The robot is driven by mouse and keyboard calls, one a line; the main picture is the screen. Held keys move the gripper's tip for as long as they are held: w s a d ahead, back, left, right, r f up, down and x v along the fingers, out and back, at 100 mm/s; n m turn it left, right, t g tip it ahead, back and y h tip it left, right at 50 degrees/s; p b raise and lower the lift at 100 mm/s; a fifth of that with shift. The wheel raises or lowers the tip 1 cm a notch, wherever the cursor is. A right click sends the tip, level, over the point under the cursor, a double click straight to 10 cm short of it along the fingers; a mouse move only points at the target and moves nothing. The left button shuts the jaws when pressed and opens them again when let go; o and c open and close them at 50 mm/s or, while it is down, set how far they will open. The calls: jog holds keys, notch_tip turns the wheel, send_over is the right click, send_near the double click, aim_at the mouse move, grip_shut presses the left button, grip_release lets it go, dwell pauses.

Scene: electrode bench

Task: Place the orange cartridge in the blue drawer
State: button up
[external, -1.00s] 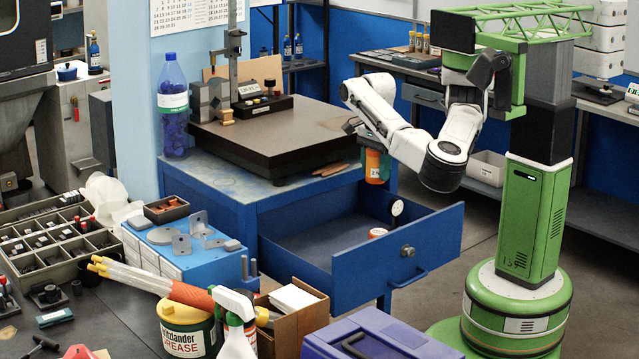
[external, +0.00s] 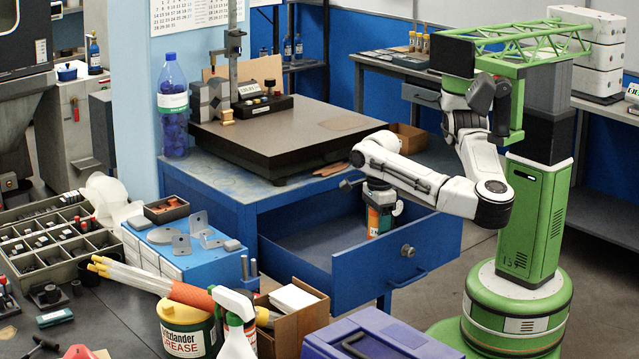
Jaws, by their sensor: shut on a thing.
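The blue drawer (external: 365,272) is pulled open from the blue bench (external: 222,203). My gripper (external: 380,198) is shut on the orange cartridge (external: 380,219), which has a teal part near its top. The cartridge hangs roughly upright inside the drawer opening, toward its right end. Its lower end is near the drawer floor or something lying there; I cannot tell whether it touches. My gripper covers its top.
A round white dial (external: 398,208) shows just right of the cartridge in the drawer. The drawer's left part is clear. A dark surface plate (external: 270,130) sits on the bench above. A purple case (external: 375,335) stands in front.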

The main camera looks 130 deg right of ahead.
jog(key=w+f, duration=0.2)
jog(key=w+f+b, duration=0.1)
jog(key=w+f, duration=0.3)
jog(key=shift+w+d+f, duration=0.2)
jog(key=shift+d, duration=0.1)
jog(key=shift+w+f+b, duration=0.15)
jog(key=shift+f+b, duration=0.1)
jog(key=shift+f, duration=0.65)
jog(key=shift+w+f+b, duration=0.1)
jog(key=shift+f+b, duration=0.15)
jog(key=shift+f, duration=0.6)
jog(key=shift+f, duration=0.2)
jog(key=o, duration=1.2)
notch_tip(320, 180, up, 12)
jog(key=p, duration=0.2)
jog(key=shift+r, duration=0.2)
